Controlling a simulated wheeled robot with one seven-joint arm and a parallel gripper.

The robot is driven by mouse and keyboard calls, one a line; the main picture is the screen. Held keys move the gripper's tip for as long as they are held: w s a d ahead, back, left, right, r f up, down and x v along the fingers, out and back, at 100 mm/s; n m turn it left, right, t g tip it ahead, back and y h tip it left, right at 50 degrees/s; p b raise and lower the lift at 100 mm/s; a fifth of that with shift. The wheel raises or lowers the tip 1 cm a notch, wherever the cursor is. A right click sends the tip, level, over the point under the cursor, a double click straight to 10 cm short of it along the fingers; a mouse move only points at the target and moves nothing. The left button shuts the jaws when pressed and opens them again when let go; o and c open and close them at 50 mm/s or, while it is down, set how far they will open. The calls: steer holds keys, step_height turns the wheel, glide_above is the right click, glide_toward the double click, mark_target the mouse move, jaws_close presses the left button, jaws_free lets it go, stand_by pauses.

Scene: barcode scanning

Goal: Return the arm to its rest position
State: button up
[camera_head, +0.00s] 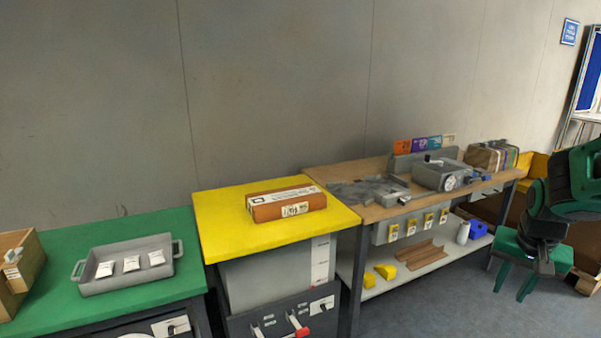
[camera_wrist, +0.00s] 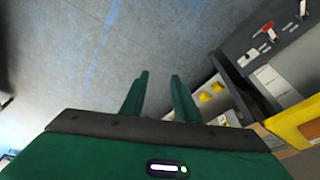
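My gripper (camera_head: 523,283) is dark green and hangs at the right of the head view, above the grey floor and in front of the wooden workbench. Its two fingers point down and stand apart with nothing between them. The wrist view also shows the gripper (camera_wrist: 160,78) open and empty, with bare floor beyond the fingers. My arm rises from it at the right edge of the head view. A brown and white box with a barcode label (camera_head: 287,204) lies on the yellow table top (camera_head: 225,235), well away from the gripper.
A grey tray (camera_head: 127,263) with three white packets stands on the green table (camera_head: 60,310). A cardboard box (camera_head: 17,270) is at far left. The wooden workbench (camera_head: 340,178) carries a grey machine (camera_head: 441,175) and stacked items. Open floor (camera_head: 430,300) lies in front.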

steer(key=s+a+r+g+y, duration=0.1)
steer(key=s+a, duration=0.2)
steer(key=s, duration=0.7)
steer(key=s+a+r+n+g+y, duration=0.1)
steer(key=s+a, duration=0.1)
steer(key=s, duration=0.9)
steer(key=shift+a+r+g, duration=0.15)
steer(key=shift+a+g, duration=0.15)
steer(key=shift+a, duration=0.1)
steer(key=shift+w+f, duration=0.25)
steer(key=shift+w, duration=0.3)
